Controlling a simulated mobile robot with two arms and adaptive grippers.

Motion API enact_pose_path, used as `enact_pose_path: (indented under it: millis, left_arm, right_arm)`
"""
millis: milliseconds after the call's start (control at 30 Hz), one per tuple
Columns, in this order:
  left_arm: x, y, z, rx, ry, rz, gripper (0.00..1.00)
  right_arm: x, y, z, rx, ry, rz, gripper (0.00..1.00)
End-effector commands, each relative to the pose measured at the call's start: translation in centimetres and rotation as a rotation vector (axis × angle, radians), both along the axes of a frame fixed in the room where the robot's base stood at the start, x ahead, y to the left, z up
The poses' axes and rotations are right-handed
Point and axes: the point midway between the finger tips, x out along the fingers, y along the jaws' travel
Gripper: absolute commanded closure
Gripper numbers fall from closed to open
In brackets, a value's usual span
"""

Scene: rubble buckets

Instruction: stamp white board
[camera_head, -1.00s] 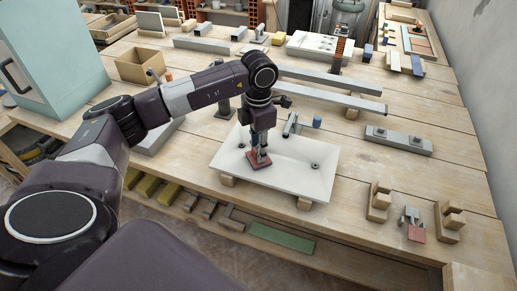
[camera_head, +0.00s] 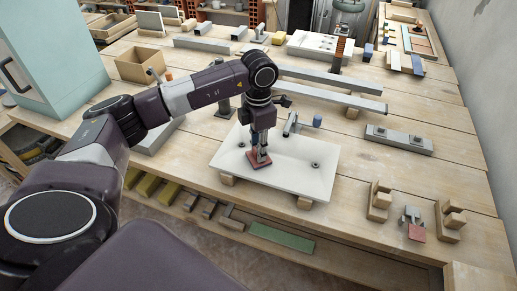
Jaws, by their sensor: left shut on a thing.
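The white board (camera_head: 286,181) rests on small wooden blocks on the workbench. My left gripper (camera_head: 260,146) reaches down over the left part of the board. It is shut on a red-bottomed stamp (camera_head: 259,160), whose flat base is at the board's surface; I cannot tell whether it presses or just hovers. Two small dark round marks or holes show on the board, one left near the gripper and one right (camera_head: 315,165). A second red-based stamp (camera_head: 415,230) stands at the bench's front right. My right gripper is not in view.
A small clamp-like grey tool and a blue piece (camera_head: 317,121) stand at the board's far edge. Wooden holders (camera_head: 379,201) flank the second stamp. A grey metal bar (camera_head: 398,141) lies right of the board. Long metal bars (camera_head: 332,98) lie behind. Bare bench shows between them.

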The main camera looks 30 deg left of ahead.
Motion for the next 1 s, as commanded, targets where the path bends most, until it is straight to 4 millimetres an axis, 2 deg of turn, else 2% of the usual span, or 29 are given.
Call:
enact_pose_path:
  millis: [433, 1000]
  left_arm:
    - [-0.1, -0.1, 0.2, 0.0, 0.004, -0.001, 0.94]
    - [0.0, 0.0, 4.9, 0.0, 0.0, 0.0, 0.94]
  right_arm:
    - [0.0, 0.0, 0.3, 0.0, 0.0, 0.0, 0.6]
    - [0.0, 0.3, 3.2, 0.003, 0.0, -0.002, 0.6]
